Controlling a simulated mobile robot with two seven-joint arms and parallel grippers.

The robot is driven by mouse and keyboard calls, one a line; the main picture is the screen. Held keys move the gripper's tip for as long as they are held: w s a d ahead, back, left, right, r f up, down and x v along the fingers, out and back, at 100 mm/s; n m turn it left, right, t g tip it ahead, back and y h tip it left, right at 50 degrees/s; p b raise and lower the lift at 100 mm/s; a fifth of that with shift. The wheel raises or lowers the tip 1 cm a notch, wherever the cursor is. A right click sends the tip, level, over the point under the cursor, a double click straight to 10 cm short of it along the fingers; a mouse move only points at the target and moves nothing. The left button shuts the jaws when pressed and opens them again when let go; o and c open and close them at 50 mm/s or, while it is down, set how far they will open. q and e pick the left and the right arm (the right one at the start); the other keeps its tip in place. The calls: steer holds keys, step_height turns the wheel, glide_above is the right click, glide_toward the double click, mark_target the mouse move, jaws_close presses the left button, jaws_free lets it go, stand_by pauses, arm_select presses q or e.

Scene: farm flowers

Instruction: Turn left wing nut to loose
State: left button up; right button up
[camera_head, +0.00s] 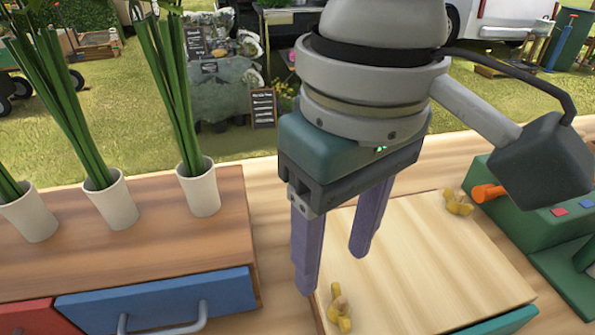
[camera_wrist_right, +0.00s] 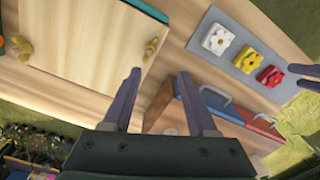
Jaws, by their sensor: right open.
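The left wing nut (camera_head: 339,308) is yellow and sits at the near left edge of a pale wooden board (camera_head: 430,270). It also shows in the wrist view (camera_wrist_right: 151,48), just beyond the fingertips. A second yellow wing nut (camera_head: 458,203) sits at the board's far right edge; the wrist view shows it at the far left (camera_wrist_right: 20,46). My right gripper (camera_head: 333,271) is open and empty, its purple fingers pointing down above the board's left side. It appears apart from the left wing nut. Purple fingertips of my left gripper (camera_wrist_right: 300,76) show at the wrist view's right edge.
A wooden drawer box with a blue drawer (camera_head: 155,303) and white vases (camera_head: 115,200) of green stems stands left. A green device (camera_head: 540,215) with an orange handle stands right. The wrist view shows a grey panel (camera_wrist_right: 241,60) with white, yellow and red flower blocks.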

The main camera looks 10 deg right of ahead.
mark_target(341, 303)
steer(key=f+m, duration=0.1)
steer(key=f, duration=0.2)
steer(key=d+f+m+b, duration=0.1)
steer(key=f+m, duration=0.1)
steer(key=f, duration=0.1)
steer(key=f+m+b, duration=0.1)
steer(key=f+m, duration=0.1)
steer(key=f, duration=0.2)
steer(key=shift+w+d, duration=0.15)
steer(key=shift+d, duration=0.2)
jaws_close()
stand_by(0.3)
